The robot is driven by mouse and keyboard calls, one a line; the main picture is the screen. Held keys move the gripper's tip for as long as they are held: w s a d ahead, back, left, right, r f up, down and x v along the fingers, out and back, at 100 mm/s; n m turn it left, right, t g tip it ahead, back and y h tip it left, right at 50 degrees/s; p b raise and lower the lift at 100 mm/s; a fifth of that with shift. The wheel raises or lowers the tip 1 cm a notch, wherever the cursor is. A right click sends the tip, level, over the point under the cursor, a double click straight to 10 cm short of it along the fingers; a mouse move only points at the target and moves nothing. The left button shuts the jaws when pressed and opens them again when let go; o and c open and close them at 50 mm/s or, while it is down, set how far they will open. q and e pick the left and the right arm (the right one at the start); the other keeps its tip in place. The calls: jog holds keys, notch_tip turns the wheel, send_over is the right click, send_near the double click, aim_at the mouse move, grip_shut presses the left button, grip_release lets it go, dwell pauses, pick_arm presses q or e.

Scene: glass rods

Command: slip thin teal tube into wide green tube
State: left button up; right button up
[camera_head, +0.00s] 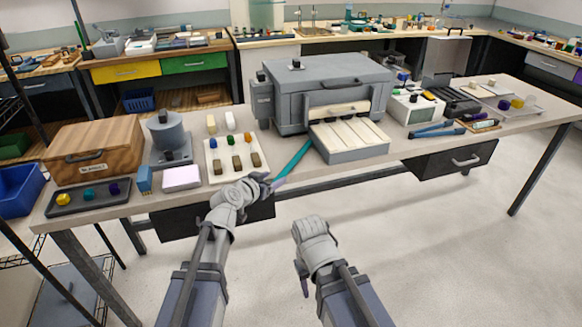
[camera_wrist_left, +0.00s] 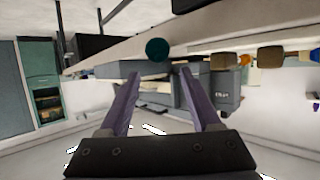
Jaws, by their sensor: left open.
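A teal tube (camera_head: 292,160) sticks out over the table's front edge in the head view, slanting toward my left gripper (camera_head: 275,184). Its round teal end (camera_wrist_left: 157,49) faces the left wrist camera, just beyond the gap between the fingertips. My left gripper (camera_wrist_left: 160,72) is open, with two purple fingers apart and nothing visibly between them. I cannot tell whether a fingertip touches the tube. My right gripper (camera_head: 302,277) hangs low in front of the table, away from the tube; its jaws are too unclear to read. I cannot make out a separate wide green tube.
A large grey machine (camera_head: 330,82) with a ribbed front tray (camera_head: 350,143) stands right of the tube. A white board (camera_head: 214,168) with coloured pieces lies to its left. A wooden box (camera_head: 97,150) stands further left. The floor before the table (camera_head: 440,235) is clear.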

aim_at(280, 175)
pick_arm(q)
jog(key=shift+f+b+x, duration=0.15)
jog(key=shift+b+x, duration=0.45)
jog(key=shift+x, duration=0.9)
jog(key=shift+f+b+x, duration=0.1)
jog(key=shift+b+x, duration=0.45)
jog(key=shift+x, duration=0.9)
jog(key=shift+s+a+r, duration=0.1)
jog(key=shift+a, duration=0.05)
grip_shut()
